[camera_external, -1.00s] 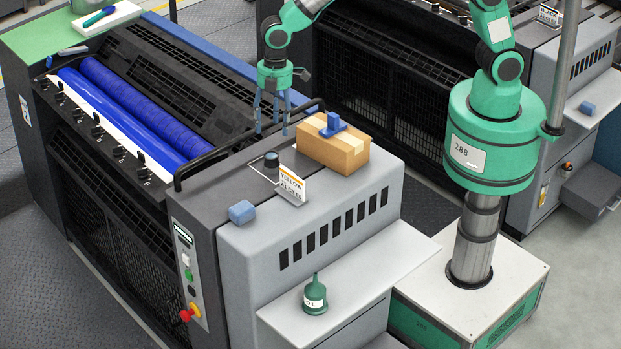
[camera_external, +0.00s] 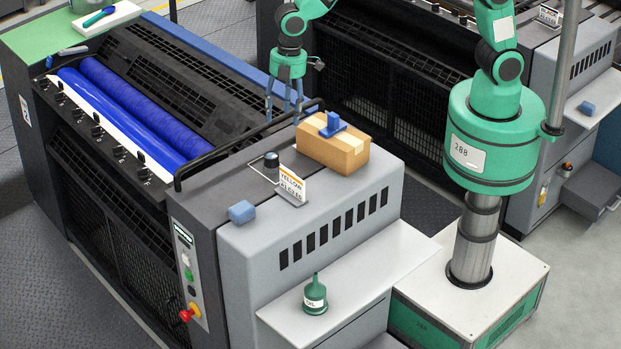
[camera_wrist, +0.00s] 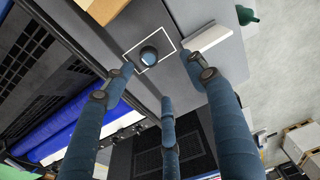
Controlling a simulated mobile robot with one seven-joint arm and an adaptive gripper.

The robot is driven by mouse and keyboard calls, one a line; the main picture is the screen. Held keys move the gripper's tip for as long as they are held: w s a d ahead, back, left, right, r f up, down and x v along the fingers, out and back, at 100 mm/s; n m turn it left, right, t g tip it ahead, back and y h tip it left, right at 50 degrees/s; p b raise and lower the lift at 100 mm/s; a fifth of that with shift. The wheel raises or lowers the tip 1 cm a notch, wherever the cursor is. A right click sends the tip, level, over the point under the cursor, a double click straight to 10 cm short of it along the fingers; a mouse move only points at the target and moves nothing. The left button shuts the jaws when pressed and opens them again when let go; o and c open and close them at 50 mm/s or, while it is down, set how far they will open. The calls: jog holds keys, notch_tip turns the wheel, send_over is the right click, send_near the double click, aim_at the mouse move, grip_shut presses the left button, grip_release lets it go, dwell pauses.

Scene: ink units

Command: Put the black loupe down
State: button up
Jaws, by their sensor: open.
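The black loupe (camera_external: 271,160) stands upright on the dark top of the press's end housing, inside a white outlined square. It also shows in the wrist view (camera_wrist: 149,55), within the outline and apart from my fingers. My gripper (camera_external: 285,114) is above and beyond the loupe in the external view, with its three blue fingers spread and nothing between them. In the wrist view the open fingers (camera_wrist: 163,76) point toward the housing top.
A cardboard box (camera_external: 333,150) with a blue object on top stands right of the loupe. A black rail (camera_external: 235,146) runs along the housing edge.

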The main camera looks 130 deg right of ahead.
jog(key=s+a+r+t, duration=0.1)
jog(key=s+a+r, duration=0.6)
jog(key=a+r, duration=0.2)
jog(key=s+a+r+t, duration=0.1)
jog(key=s+a+r, duration=0.5)
jog(key=a+r, duration=0.3)
jog(key=s+a+r+m+t, duration=0.1)
jog(key=s+a, duration=0.4)
jog(key=s, duration=0.5)
jog(key=s+a+r+t, duration=0.1)
jog(key=s+a, duration=0.5)
jog(key=s, duration=0.5)
jog(key=shift+s+r+m, duration=0.15)
jog(key=shift+r+m, duration=0.2)
jog(key=shift+m, duration=0.05)
jog(key=shift+a+f, duration=0.1)
notch_tip(320, 180, down, 11)
jog(key=b, duration=1.1)
